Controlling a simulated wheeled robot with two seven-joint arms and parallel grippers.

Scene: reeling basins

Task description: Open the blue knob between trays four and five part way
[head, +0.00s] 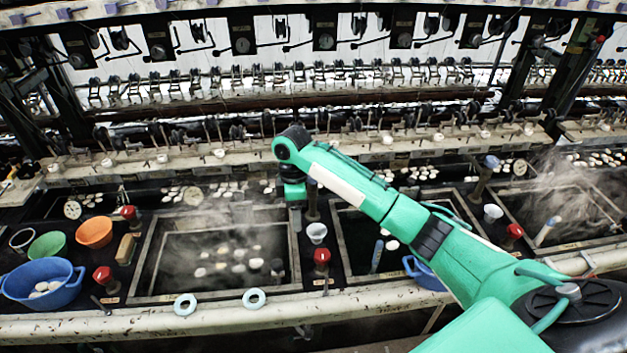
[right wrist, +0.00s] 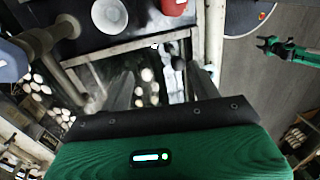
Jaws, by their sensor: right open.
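My right gripper (head: 296,204) hangs down between two dark basins in the head view. Its open, empty fingers frame a stretch of basin in the right wrist view (right wrist: 160,88). A dull blue knob (right wrist: 10,62) is at the left edge of the right wrist view, outside the fingers. In the head view a dark post (head: 312,206) stands just right of the gripper; its top is hidden behind my arm. Another post at the right has a blue-grey knob (head: 491,161). I cannot read tray numbers. My left gripper is not in view.
A white cup (head: 317,233) and a red knob (head: 321,257) stand in front of the gripper. A steaming basin (head: 150,262) with cocoons lies to the left. Blue (head: 60,295), green (head: 47,246) and orange (head: 94,232) bowls are farther left. Two pale rings (head: 254,298) lie on the front rail.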

